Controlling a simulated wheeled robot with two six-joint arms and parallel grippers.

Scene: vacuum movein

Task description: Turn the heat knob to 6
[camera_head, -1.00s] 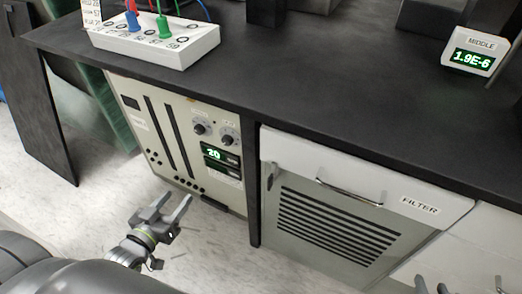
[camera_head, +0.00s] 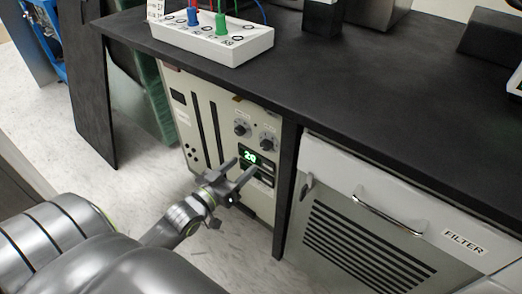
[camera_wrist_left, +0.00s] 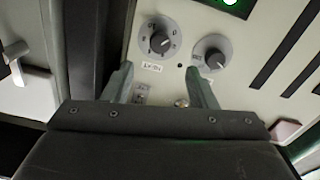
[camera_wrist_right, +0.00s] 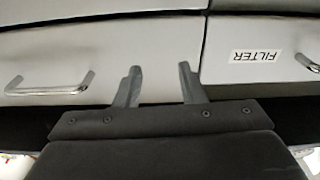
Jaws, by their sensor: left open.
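The cream control panel (camera_head: 222,140) under the black bench has two dark round knobs side by side, a left knob (camera_head: 241,128) and a right knob (camera_head: 267,143). Their labels are too small to read, so I cannot tell which is heat. A green display below the knobs reads 20. In the left wrist view, two pointer knobs show, a left one (camera_wrist_left: 160,37) and a right one (camera_wrist_left: 211,55), both beyond the fingertips. My left gripper (camera_head: 244,168) is open and empty in front of the panel, below the knobs. My right gripper (camera_wrist_right: 159,70) is open and empty, facing white drawer fronts.
A white FILTER drawer (camera_head: 410,212) with a metal handle is right of the panel, above a slotted vent (camera_head: 365,250). A dark bench leg (camera_head: 287,190) stands between them. A white socket box (camera_head: 245,48) with plugged cables sits on the bench (camera_head: 370,105).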

